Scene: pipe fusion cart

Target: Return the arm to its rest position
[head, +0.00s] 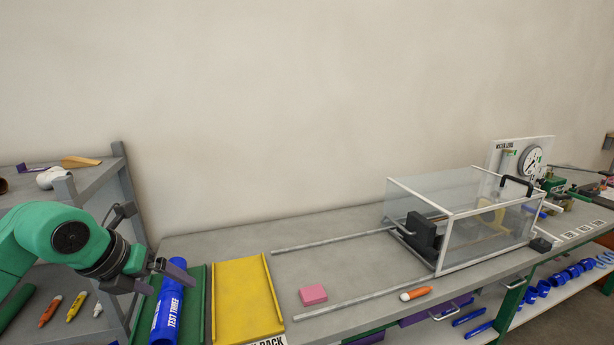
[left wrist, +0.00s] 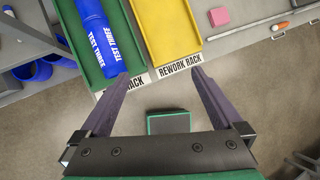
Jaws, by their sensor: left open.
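My left arm, green with a black wrist, comes in from the left in the head view. Its gripper (head: 165,280) is open, with purple fingers apart, and nothing is between them. In the left wrist view the open gripper (left wrist: 159,82) is over the front edge of the bench, with the floor below. A blue pipe marked TEST THREE (head: 175,306) lies in the green rack, close to the gripper in the head view; it also shows in the left wrist view (left wrist: 93,35). My right gripper is not in view.
The yellow rework rack (head: 240,300) is empty beside the green rack (head: 197,322). A pink block (head: 313,294) and an orange marker (head: 415,294) lie on the bench near two rails. A clear guard box (head: 460,215) stands further right. Shelves (head: 125,180) stand at left, near my arm.

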